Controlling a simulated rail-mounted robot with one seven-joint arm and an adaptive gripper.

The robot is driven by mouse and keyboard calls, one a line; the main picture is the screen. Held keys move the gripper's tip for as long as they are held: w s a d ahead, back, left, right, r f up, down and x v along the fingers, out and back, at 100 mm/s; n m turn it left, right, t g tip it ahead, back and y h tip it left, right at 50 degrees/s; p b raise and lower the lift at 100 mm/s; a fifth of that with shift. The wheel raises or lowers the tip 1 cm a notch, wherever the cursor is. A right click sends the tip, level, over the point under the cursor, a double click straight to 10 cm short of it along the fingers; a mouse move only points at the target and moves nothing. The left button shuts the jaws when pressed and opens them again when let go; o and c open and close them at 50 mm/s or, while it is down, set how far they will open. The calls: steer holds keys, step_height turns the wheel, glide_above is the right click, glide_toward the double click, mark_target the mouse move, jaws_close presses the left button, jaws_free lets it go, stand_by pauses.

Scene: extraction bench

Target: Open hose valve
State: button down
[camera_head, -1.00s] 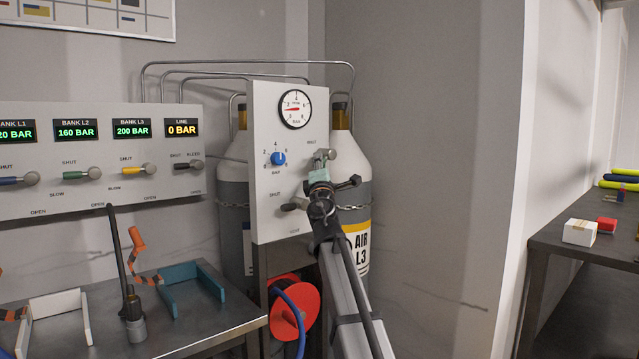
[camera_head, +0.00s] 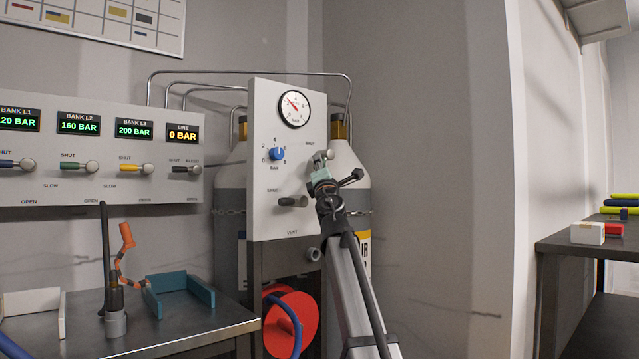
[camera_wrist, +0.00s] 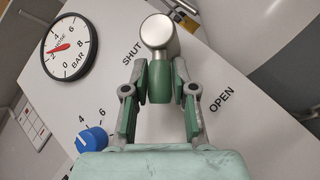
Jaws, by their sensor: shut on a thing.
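The hose valve has a silver hub (camera_wrist: 158,32) and a short green lever (camera_wrist: 160,82) on a white panel, seen close in the wrist view. My gripper (camera_wrist: 160,88) has its two fingers on either side of the green lever, shut on it. The lever lies between the printed words SHUT (camera_wrist: 132,52) and OPEN (camera_wrist: 221,99). In the head view my gripper (camera_head: 322,172) is at the panel's right side, just below the valve hub (camera_head: 329,154). It hides most of the lever there.
The panel (camera_head: 262,215) also carries a round gauge (camera_head: 294,108), a blue knob (camera_head: 277,153) and a lower grey lever (camera_head: 291,201). Gas cylinders (camera_head: 352,190) stand behind it. A red hose reel (camera_head: 291,325) hangs below. A metal bench (camera_head: 185,325) is left.

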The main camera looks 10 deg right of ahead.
steer(key=shift+n+b, duration=0.3)
steer(key=shift+b, duration=0.65)
steer(key=c, duration=0.9)
jaws_free()
steer(key=shift+w+d+f, duration=0.1)
steer(key=v, duration=1.2)
